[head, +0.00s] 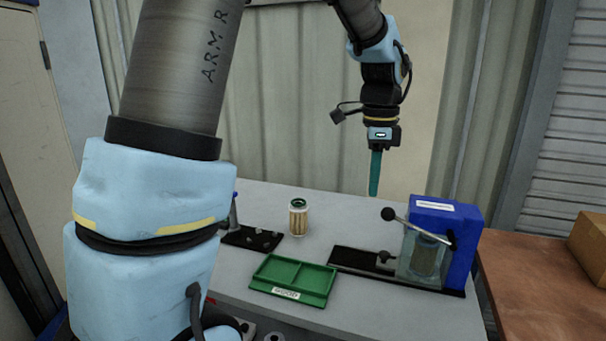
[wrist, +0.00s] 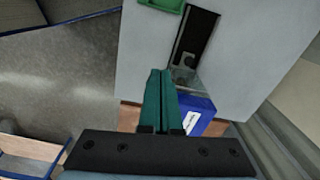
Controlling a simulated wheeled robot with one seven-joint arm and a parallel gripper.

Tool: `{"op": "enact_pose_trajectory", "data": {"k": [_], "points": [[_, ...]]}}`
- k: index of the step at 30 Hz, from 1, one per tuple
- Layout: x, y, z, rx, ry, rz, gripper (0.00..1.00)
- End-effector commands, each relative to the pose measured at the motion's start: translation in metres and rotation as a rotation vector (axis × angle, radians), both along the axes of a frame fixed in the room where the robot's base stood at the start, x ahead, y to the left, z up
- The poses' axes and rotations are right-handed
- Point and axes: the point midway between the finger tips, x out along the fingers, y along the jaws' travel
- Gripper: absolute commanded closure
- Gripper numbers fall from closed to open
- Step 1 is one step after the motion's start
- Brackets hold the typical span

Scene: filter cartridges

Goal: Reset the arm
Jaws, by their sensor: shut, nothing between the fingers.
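My gripper (head: 374,192) hangs at the end of my raised arm, above the back right part of the grey table, with its green fingers pointing down. The fingers are together and empty; the wrist view shows them side by side (wrist: 163,73). A filter cartridge (head: 298,217) with a tan pleated body stands upright on the table, to the left of and below my gripper. Another cartridge-like cylinder (head: 425,258) shows dimly behind the clear guard of the blue machine (head: 461,243). The blue machine also shows in the wrist view (wrist: 197,117).
A green two-compartment tray (head: 262,284) labelled GOOD lies empty at the table's front. A black plate with small pegs (head: 252,239) lies left of the cartridge, partly hidden by my arm. A cardboard box (head: 589,245) sits on a brown table at right.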

Motion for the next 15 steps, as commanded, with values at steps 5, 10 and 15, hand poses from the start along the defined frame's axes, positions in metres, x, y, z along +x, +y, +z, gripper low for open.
{"op": "enact_pose_trajectory", "data": {"k": [5,10,15], "points": [[0.010,0.108,-0.035,-0.030,-0.025,0.596,1.00],[-0.013,0.203,-0.068,-0.079,-0.052,1.213,1.00],[-0.041,0.254,-0.087,-0.121,-0.069,1.612,1.00]]}}
